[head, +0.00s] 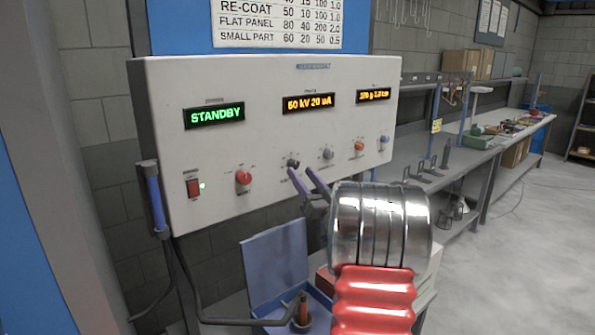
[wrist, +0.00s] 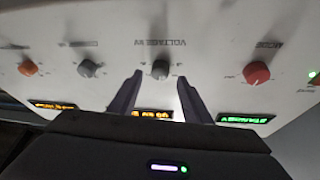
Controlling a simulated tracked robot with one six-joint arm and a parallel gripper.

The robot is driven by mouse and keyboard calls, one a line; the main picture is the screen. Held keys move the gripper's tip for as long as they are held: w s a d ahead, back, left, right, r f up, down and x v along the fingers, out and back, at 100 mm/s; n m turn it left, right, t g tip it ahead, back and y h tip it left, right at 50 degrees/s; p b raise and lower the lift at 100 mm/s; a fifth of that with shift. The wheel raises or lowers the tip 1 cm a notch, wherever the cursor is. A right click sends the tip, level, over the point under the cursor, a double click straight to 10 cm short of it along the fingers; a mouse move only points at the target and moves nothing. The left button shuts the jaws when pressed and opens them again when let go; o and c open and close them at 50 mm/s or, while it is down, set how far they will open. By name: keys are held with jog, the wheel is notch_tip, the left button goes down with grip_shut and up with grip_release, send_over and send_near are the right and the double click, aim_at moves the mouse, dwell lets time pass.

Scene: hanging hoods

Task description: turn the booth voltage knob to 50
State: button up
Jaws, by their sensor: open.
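The booth voltage knob (head: 293,163) is a dark grey knob in the lower middle of the white control panel (head: 170,100). The wrist view shows it upside down (wrist: 160,70), under the label "VOLTAGE KV". The amber display (head: 308,103) above it seems to read "50 kV 20 uA", though its first digit is blurred. My gripper (head: 301,171) is open at the knob. In the wrist view its two dark fingers (wrist: 161,80) stand one on each side of the knob, with gaps between. I cannot tell whether the fingertips reach the knob's depth.
A red mode knob (head: 243,177) and a red switch (head: 193,187) lie left of the voltage knob. Grey (head: 327,153), orange (head: 359,146) and blue (head: 384,139) knobs lie right. A green display (head: 214,115) reads STANDBY. An open blue box (head: 275,265) sits below the panel.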

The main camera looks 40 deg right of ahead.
aim_at(295, 166)
jog(key=shift+x, duration=1.6)
jog(key=shift+c, duration=0.5)
jog(key=c, duration=0.9)
jog(key=shift+a, duration=0.15)
jog(key=shift+c, duration=0.2)
